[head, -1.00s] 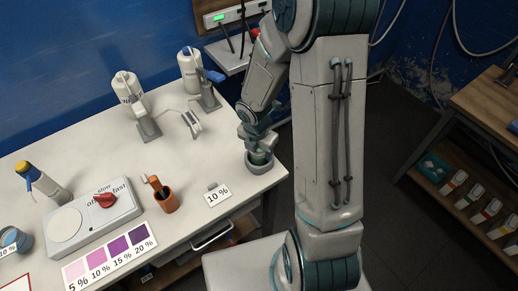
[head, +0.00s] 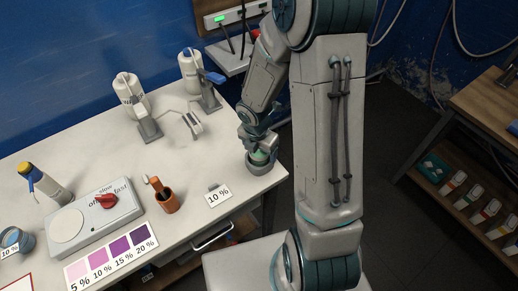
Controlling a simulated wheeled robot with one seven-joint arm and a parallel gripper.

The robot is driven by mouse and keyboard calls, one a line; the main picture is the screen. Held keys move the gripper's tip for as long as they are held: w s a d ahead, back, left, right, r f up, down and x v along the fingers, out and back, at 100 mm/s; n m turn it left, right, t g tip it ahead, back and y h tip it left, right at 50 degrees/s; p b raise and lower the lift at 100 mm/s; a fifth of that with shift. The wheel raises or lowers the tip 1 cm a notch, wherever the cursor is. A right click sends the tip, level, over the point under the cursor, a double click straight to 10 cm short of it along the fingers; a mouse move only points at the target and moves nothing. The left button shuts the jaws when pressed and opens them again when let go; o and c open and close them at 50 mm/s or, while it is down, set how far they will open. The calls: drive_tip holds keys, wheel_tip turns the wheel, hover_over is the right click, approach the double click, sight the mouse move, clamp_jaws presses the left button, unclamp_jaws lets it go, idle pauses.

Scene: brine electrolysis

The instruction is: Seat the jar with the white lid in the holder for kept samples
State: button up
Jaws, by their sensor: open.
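My gripper (head: 261,145) is open at the right end of the white table, just above a grey round holder (head: 256,170). A small pale, greenish-white piece (head: 260,156) shows between the gripper and the holder's rim. It looks like the top of a jar standing in the holder, but the gripper covers much of it, and its lid colour is hard to tell. I cannot tell whether the fingers still touch it. No other jar with a white lid is clear in view.
Farther left are an orange cup (head: 167,202), a stirrer plate (head: 93,217) with a red knob and a purple colour chart (head: 112,256). The table's right edge is close.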

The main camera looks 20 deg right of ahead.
drive_tip(key=c, duration=1.3)
drive_tip(key=shift+o, duration=0.2)
drive_tip(key=o, duration=1.3)
drive_tip(key=shift+c, duration=0.2)
wheel_tip(320, 180, up, 14)
drive_tip(key=s+a+p, duration=0.1)
drive_tip(key=p, duration=0.1)
drive_tip(key=shift+f, duration=0.15)
drive_tip(key=shift+a, duration=0.1)
